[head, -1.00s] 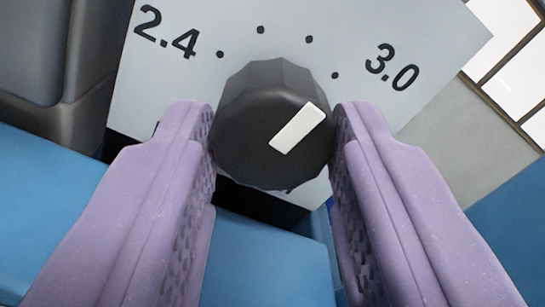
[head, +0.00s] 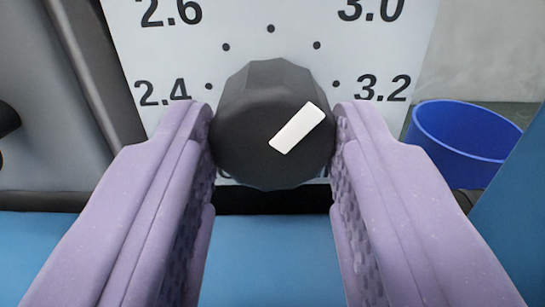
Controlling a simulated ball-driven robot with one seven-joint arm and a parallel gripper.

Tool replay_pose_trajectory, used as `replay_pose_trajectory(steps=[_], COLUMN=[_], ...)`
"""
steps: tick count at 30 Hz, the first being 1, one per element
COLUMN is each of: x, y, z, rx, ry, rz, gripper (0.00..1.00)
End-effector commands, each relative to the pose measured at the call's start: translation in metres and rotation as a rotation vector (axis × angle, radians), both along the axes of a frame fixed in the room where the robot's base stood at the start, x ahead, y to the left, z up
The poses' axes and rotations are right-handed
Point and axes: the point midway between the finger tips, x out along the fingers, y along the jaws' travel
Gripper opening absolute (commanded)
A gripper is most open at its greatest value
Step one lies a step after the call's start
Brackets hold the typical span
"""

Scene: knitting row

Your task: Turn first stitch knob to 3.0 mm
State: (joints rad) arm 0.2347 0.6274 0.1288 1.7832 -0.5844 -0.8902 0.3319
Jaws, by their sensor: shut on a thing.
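The black faceted stitch knob (head: 250,135) sits at the centre of my view, in front of a white dial plate (head: 385,45). My gripper (head: 273,130) has lilac fingers shut on it, one on each side. The knob's white pointer (head: 297,128) slants to the upper right, lined up roughly with the dot (head: 317,45) beside the 3.0 mark (head: 371,9). The 2.4, 2.6 and 3.2 marks also show, and the plate looks upright. The knob hides the lower middle of the plate.
A blue bin (head: 465,140) stands at the right. A grey padded seat or panel (head: 55,130) is at the left. A blue surface (head: 270,255) lies below the plate. A pale wall (head: 490,50) is behind.

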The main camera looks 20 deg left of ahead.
Motion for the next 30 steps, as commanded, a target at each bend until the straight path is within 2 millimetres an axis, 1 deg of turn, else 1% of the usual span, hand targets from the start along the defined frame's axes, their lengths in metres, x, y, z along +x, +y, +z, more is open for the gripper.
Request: replay_pose_trajectory(steps=[11, 12, 15, 23, 25, 28, 30], x=[0.000, 0.000, 0.000, 0.000, -0.003, -0.016, -0.029], y=[0.000, 0.000, 0.000, 0.000, -0.001, -0.006, -0.010], z=[-0.001, -0.001, -0.001, 0.000, 0.000, 0.001, 0.001], rx=[0.004, 0.004, 0.004, 0.003, 0.003, 0.003, 0.004], ry=[0.003, 0.003, 0.002, 0.002, 0.002, 0.002, 0.003], rz=[0.000, 0.000, 0.000, 0.000, -0.001, -0.002, -0.002], gripper=[0.09, 0.44, 0.65, 0.65, 0.65, 0.65, 0.65])
